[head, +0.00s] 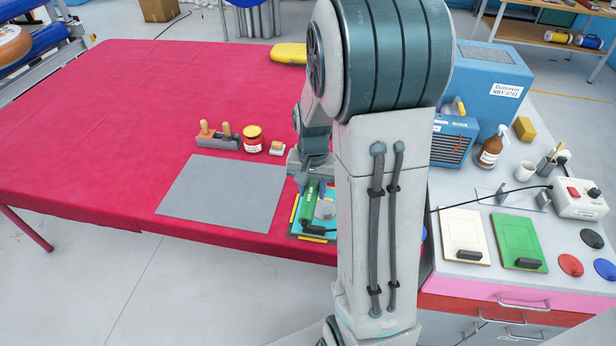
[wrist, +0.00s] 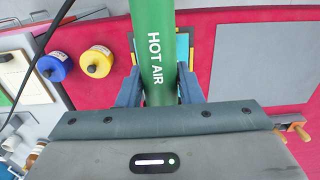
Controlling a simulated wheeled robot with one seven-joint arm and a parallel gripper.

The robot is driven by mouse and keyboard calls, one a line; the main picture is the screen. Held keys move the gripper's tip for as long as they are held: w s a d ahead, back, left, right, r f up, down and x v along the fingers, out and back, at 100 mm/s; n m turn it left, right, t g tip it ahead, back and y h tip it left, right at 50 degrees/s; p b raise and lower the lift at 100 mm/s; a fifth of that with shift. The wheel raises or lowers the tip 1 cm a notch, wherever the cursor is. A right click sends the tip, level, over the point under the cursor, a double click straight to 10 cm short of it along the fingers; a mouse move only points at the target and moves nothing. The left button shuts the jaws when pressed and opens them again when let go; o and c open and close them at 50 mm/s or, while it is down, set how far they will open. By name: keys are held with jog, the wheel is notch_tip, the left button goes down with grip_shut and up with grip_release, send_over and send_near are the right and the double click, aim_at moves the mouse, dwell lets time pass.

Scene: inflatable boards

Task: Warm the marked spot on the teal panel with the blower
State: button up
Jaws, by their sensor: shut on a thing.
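The green blower, lettered HOT AIR, (wrist: 155,35) is held between the two fingers of my gripper (wrist: 160,92) in the wrist view. In the head view, my gripper (head: 309,184) is shut on the blower (head: 309,203) above the near edge of the red table. The teal panel (head: 329,227) lies below it, with yellow edging and a grey round patch (head: 325,209) on it. My arm hides the panel's right part. In the wrist view only a strip of the panel (wrist: 183,48) shows behind the blower. I cannot tell the gap between nozzle and panel, nor see a clear mark.
A grey mat (head: 225,192) lies left of the panel. The right bench carries cream (head: 464,236) and green (head: 520,241) boards. The table's left is clear.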

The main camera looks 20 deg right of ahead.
notch_tip(320, 180, down, 12)
jog(key=b, duration=0.6)
jog(key=shift+r+b, duration=0.15)
jog(key=shift+b, duration=0.2)
dwell(6.5)
